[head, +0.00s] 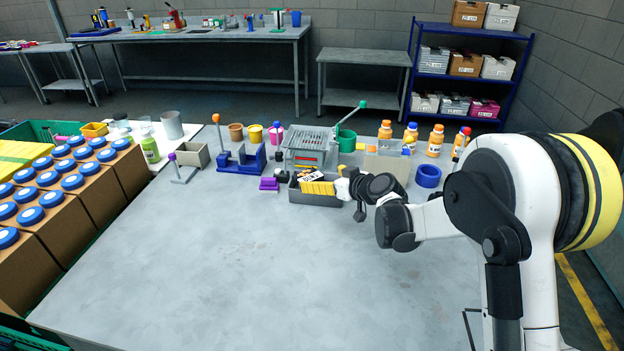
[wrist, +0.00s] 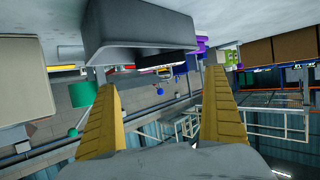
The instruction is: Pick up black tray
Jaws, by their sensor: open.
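The black tray (head: 314,199), a dark grey open box, rests on the grey table near the row of equipment. It also shows in the wrist view (wrist: 140,32), upside down at the top of the picture. My gripper (head: 306,185) reaches in from the right, with its yellow fingers over or beside the tray in the head view. In the wrist view my two fingers (wrist: 158,82) are wide apart with nothing between them, and the tray appears beyond their tips. I cannot tell whether a finger touches the tray. A black piece with white print (head: 310,174) shows just behind the fingers.
A slotted metal device with a green-knobbed lever (head: 308,145) stands close behind the tray. A purple block (head: 269,184) lies to its left, a blue ring (head: 428,176) to its right. Orange bottles (head: 435,142) stand at back right. The table's front (head: 270,270) is clear.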

